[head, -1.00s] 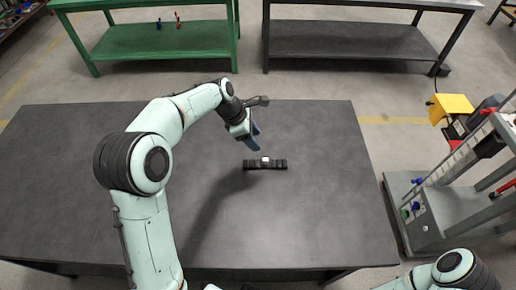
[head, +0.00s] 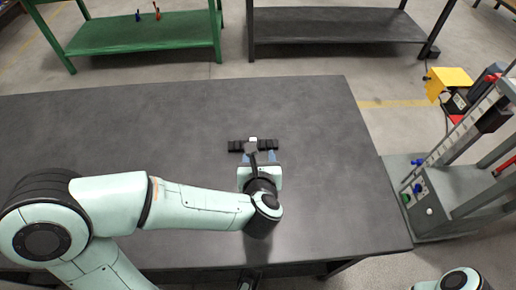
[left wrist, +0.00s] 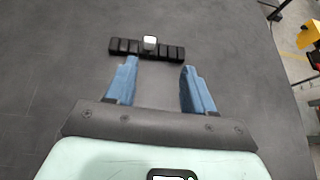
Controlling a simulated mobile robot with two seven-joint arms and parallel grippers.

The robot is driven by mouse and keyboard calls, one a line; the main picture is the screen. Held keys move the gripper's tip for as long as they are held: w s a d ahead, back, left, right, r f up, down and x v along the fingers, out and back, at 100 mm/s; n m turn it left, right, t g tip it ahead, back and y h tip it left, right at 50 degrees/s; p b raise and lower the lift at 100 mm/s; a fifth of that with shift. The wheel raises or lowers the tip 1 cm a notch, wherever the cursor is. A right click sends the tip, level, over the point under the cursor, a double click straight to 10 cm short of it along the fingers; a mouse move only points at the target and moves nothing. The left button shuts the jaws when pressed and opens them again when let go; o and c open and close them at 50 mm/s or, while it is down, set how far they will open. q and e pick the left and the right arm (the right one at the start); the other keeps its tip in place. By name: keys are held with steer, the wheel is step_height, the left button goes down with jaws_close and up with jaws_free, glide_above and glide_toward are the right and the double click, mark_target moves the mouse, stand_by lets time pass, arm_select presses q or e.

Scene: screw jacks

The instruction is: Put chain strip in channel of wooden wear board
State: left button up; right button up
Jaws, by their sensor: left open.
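The black chain strip (head: 238,146), with a pale block at its middle, lies flat on the dark grey table. It also shows in the left wrist view (left wrist: 125,46), just beyond the fingertips. My left gripper (head: 259,157) is open and empty, its two blue fingers pointing at the strip from its near side. In the left wrist view the gripper (left wrist: 158,66) has its fingers spread on either side of the pale block, apart from each other. Whether the tips touch the strip is hard to tell. No wooden wear board is in view. My right gripper is not in view.
The dark grey table (head: 330,190) is otherwise clear around the strip. A green shelf bench (head: 140,35) and a dark bench (head: 340,28) stand behind it. A grey machine (head: 435,195) with a yellow part stands to the right.

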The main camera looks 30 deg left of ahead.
mark_target(269, 144)
arm_select(q)
steer(key=x, duration=0.2)
steer(key=b+x, duration=0.1)
steer(key=x, duration=0.2)
steer(key=s+a+b+x, duration=0.1)
steer(key=x, duration=0.2)
steer(key=shift+a+f, duration=0.15)
steer(key=shift+f, duration=0.3)
steer(key=b+x, duration=0.1)
steer(key=x, duration=0.3)
steer(key=shift+w+a+f, duration=0.1)
steer(key=shift+w+f, duration=0.1)
steer(key=shift+w, duration=0.1)
jaws_close()
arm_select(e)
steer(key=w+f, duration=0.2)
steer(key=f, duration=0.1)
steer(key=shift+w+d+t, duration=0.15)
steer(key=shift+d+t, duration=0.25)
